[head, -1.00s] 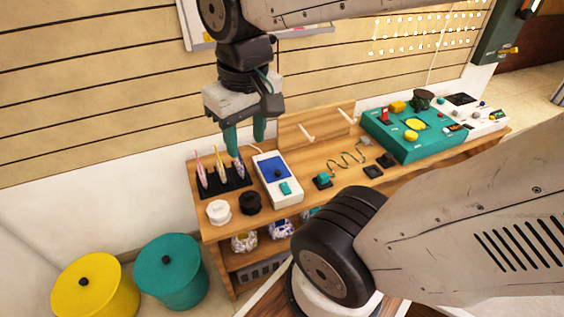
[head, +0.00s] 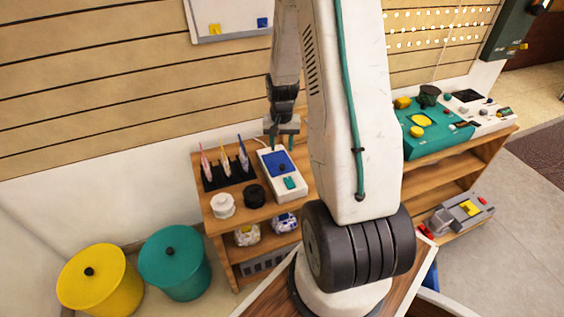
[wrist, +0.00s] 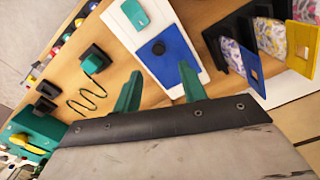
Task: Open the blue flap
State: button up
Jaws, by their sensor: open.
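My gripper (head: 282,141) is open, with two teal fingers above the far end of the box. In the wrist view my gripper (wrist: 160,90) points towards the flap. Its right finger overlaps the flap's near edge in the picture, and its left finger is over bare wood. I cannot tell whether it touches.
A black rack (head: 230,174) with upright panels stands left of the box. White and black round jars (head: 223,206) are in front of it. A wire track (wrist: 86,98) and a teal console (head: 432,132) are on the other side. Yellow and teal bins stand on the floor.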

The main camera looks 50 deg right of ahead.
aim_at(282, 165)
notch_tip(282, 165, down, 8)
jog(key=shift+d+f, duration=0.15)
jog(key=shift+f, duration=0.1)
grip_shut()
